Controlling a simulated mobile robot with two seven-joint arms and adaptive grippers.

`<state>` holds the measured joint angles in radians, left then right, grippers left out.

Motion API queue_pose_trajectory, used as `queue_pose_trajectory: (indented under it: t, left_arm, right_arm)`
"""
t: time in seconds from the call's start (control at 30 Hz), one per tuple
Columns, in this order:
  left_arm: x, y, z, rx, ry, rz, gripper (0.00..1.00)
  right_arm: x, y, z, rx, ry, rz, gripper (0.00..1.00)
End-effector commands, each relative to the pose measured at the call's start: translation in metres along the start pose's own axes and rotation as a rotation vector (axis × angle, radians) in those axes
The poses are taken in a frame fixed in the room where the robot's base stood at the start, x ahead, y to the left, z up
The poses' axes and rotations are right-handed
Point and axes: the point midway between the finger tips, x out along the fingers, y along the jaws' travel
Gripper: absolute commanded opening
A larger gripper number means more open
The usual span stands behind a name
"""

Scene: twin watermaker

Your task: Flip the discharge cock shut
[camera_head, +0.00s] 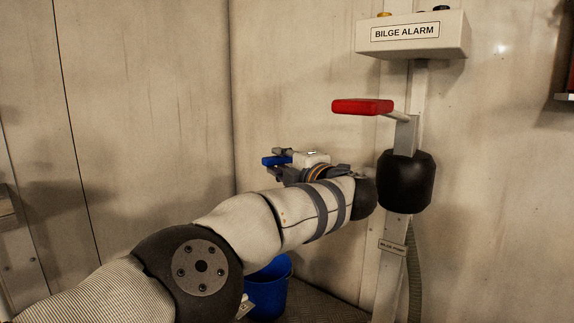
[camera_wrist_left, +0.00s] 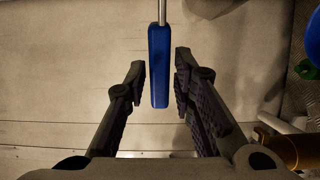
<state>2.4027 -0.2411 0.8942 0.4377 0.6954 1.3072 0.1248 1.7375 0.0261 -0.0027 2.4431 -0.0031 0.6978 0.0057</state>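A blue lever handle (camera_wrist_left: 159,68) on a thin metal rod hangs between the two fingers of my left gripper (camera_wrist_left: 157,88) in the left wrist view. The gripper is open, with a gap on each side of the handle; the right finger is closer to it. In the head view the blue handle (camera_head: 271,161) shows at my left gripper (camera_head: 284,158), whose far parts are partly hidden behind my forearm. The valve body that the lever turns on is not clearly visible. My right gripper is not in view.
A red-handled lever (camera_head: 362,106) juts left from a post with a black rubber bellows (camera_head: 406,180). A bilge alarm box (camera_head: 414,34) is above it. A blue bucket (camera_head: 268,291) stands below my arm. A brass cylinder (camera_wrist_left: 291,148) lies right in the wrist view.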

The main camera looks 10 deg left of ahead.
Motion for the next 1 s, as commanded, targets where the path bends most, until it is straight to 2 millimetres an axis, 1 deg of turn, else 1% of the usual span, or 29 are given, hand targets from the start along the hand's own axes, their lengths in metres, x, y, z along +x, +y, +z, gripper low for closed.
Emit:
queue_pose_trajectory:
  t: [0.17,0.3,0.4,0.53,0.67,0.87,0.97,1.0]
  left_arm:
    - [-0.024,0.001,0.001,0.002,-0.005,0.000,0.23]
    - [-0.065,0.001,0.001,0.001,-0.006,0.002,0.23]
    - [-0.089,0.001,0.000,0.000,-0.004,0.001,0.23]
    - [-0.110,0.001,0.000,0.000,-0.002,0.002,0.23]
    - [-0.117,0.001,-0.001,-0.001,0.000,0.002,0.23]
    - [-0.118,0.001,-0.001,-0.001,0.000,0.001,0.23]
    - [-0.113,0.006,-0.003,-0.009,0.001,0.019,0.03]
    - [-0.107,0.015,-0.006,-0.023,0.002,0.048,0.00]
  right_arm:
    - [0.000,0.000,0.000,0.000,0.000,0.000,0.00]
    - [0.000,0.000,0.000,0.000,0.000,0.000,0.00]
    - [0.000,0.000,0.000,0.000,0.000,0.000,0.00]
    - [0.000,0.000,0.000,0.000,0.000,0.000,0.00]
    - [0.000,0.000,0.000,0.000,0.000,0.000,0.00]
    - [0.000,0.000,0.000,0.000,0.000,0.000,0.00]
    - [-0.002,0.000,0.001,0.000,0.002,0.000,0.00]
    - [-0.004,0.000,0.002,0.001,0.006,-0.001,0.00]
